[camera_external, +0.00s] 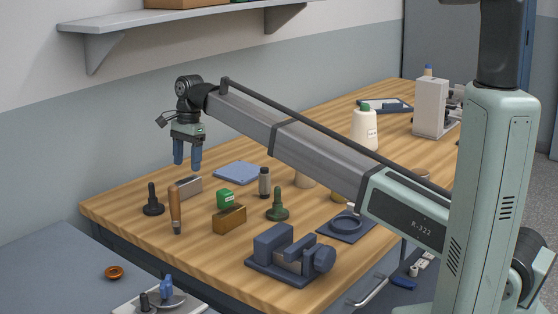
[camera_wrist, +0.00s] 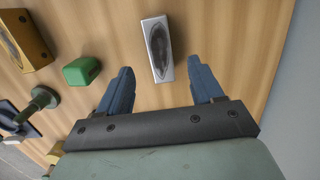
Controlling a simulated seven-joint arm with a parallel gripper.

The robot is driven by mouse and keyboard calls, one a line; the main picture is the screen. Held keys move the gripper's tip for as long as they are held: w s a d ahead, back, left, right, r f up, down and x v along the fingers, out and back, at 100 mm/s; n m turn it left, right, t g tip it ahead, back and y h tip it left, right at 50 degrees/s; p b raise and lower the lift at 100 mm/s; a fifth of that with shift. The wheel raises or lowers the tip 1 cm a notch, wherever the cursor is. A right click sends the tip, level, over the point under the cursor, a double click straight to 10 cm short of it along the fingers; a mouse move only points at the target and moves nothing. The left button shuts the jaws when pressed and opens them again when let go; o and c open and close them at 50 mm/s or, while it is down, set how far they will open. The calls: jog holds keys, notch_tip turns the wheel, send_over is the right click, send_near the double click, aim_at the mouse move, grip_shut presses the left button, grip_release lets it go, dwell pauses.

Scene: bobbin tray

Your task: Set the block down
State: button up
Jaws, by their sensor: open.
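A silver-grey metal block (camera_external: 188,187) stands on the wooden table near its far left edge. In the wrist view the block (camera_wrist: 156,48) shows a dark oval hollow in its top and lies beyond and between my fingertips. My gripper (camera_external: 187,163) hangs above the block, fingers pointing down. The fingers are spread and nothing is between them; in the wrist view my gripper (camera_wrist: 160,72) shows a clear gap. A small green block (camera_external: 225,199) and a brass-coloured block (camera_external: 229,220) stand to the right; the wrist view shows both at left.
A wooden-handled tool (camera_external: 175,212) and a dark knobbed stand (camera_external: 152,202) are close to the grey block. A blue plate (camera_external: 237,173), a dark cylinder (camera_external: 264,183) and a green knobbed stand (camera_external: 277,207) lie further right. A vise (camera_external: 290,258) stands at the front.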

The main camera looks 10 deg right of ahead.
aim_at(190, 178)
jog(key=shift+w+d+r, duration=0.1)
jog(key=shift+r, duration=1.05)
jog(key=shift+w+d+r, duration=0.1)
jog(key=shift+r, duration=1.05)
